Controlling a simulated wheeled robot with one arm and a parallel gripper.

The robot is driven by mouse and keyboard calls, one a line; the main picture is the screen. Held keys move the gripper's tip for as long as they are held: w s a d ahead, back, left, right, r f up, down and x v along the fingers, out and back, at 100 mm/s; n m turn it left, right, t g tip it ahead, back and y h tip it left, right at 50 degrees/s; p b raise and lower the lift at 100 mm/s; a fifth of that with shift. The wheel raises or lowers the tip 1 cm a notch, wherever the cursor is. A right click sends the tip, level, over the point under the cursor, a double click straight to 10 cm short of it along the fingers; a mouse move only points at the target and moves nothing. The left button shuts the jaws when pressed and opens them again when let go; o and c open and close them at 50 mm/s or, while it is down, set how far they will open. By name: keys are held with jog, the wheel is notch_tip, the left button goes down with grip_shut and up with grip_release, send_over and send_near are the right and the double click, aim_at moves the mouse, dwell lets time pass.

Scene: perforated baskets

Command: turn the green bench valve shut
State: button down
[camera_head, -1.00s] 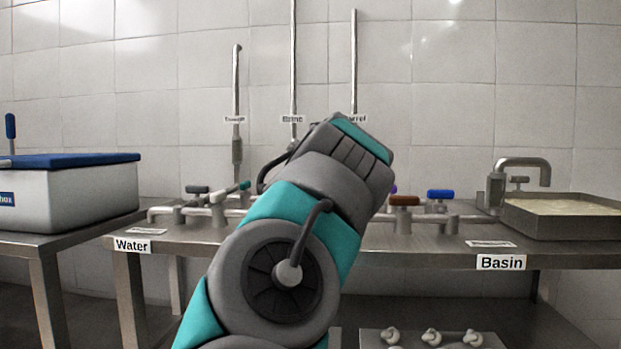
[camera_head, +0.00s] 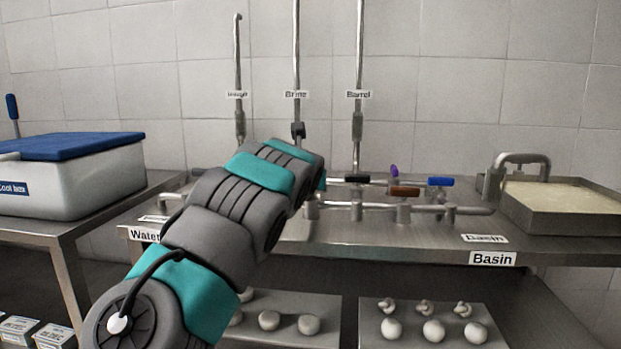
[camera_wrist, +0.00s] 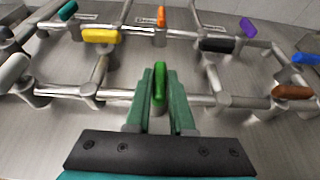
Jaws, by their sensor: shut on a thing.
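The green bench valve's handle (camera_wrist: 159,82) stands between the two green fingers of my gripper (camera_wrist: 161,76) in the wrist view. The gripper is shut on this handle. The handle points away from my wrist, crosswise to the pipe (camera_wrist: 118,96) that runs left to right beneath it. The valve's body is mostly hidden by the fingers. In the head view my own arm covers the green valve and the gripper.
Close around are yellow (camera_wrist: 101,35), orange (camera_wrist: 161,16), black (camera_wrist: 217,45), purple (camera_wrist: 248,27), brown (camera_wrist: 292,92) and blue (camera_wrist: 306,58) handles. A basin (camera_head: 556,228) stands at the bench's right; a blue-lidded box (camera_head: 70,196) stands left.

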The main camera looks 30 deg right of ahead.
dwell(0.3)
jog(key=c, duration=0.8)
grip_release()
jog(key=shift+r, duration=0.85)
jog(key=shift+s+d+r, duration=0.15)
jog(key=shift+s+r, duration=0.1)
jog(key=shift+r, duration=0.55)
jog(key=shift+w, duration=0.25)
